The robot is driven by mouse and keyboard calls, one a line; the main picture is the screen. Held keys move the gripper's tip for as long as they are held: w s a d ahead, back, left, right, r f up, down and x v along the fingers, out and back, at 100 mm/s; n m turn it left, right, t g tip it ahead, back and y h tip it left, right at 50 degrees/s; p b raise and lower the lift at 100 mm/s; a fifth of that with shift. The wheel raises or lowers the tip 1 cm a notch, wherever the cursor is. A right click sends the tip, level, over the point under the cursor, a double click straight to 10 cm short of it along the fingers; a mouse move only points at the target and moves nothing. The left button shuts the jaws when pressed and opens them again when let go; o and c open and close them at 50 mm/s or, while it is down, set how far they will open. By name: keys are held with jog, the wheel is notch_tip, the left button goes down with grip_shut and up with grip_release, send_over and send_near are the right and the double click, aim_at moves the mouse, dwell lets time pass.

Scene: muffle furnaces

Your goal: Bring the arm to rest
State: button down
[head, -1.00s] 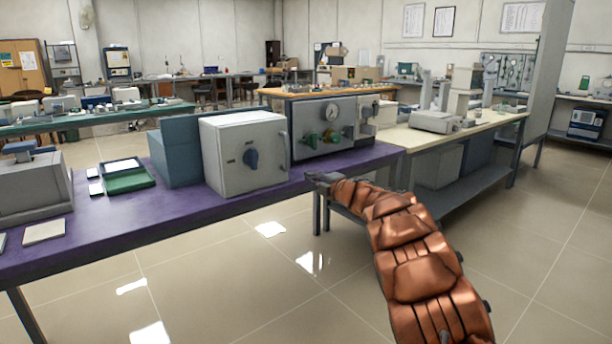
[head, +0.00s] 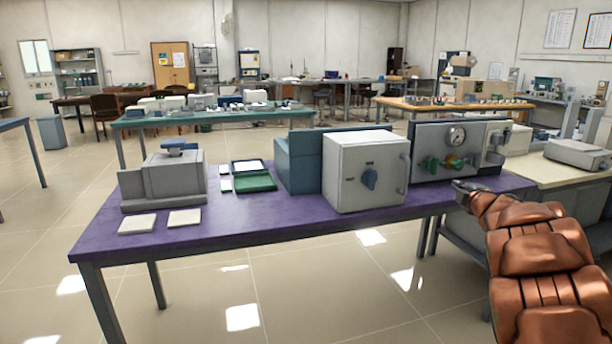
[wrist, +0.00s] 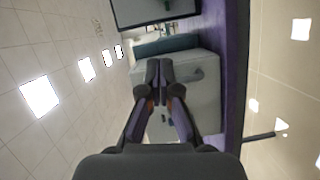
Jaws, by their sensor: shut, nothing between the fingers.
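My arm, in segmented copper-brown covers, reaches in from the lower right of the head view. My gripper (head: 460,187) is at its far end, small and dark, by the front edge of the purple table and in front of the grey control panel. In the wrist view my gripper (wrist: 159,70) has its fingertips together with nothing between them. Behind it in that view is the white furnace box (wrist: 205,105). The head view shows the white furnace (head: 364,170), its door shut, left of my gripper.
The purple table (head: 300,222) also carries a grey device (head: 163,180), a green tray (head: 255,182), pale tiles (head: 137,224) and a grey panel with gauge and valves (head: 440,148). A cream bench (head: 560,172) stands right. The floor (head: 190,300) in front is clear.

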jog(key=s+r+m+g+h+p, duration=0.35)
jog(key=s+m+p, duration=0.2)
jog(key=s, duration=0.25)
jog(key=s+r+m+g+h+p, duration=0.35)
jog(key=s+r+m, duration=0.2)
jog(key=s, duration=0.35)
jog(key=s+a+m+g+y+p, duration=0.1)
jog(key=s+a+g+p, duration=0.3)
jog(key=s+a, duration=0.4)
jog(key=s+a+f+m+g+y+p, duration=0.1)
jog(key=s+a+g+y+p, duration=0.3)
jog(key=s+a, duration=0.5)
jog(key=s+a+f+m+g+y+p, duration=0.1)
jog(key=s+a+p, duration=0.5)
jog(key=s, duration=1.8)
jog(key=a+m+g+y, duration=0.1)
jog(key=a+g+y, duration=0.1)
jog(key=a+g, duration=0.1)
jog(key=shift+s+m+p, duration=0.3)
jog(key=shift+s+m, duration=0.05)
jog(key=shift+m, duration=0.05)
jog(key=c, duration=1.9)
grip_release()
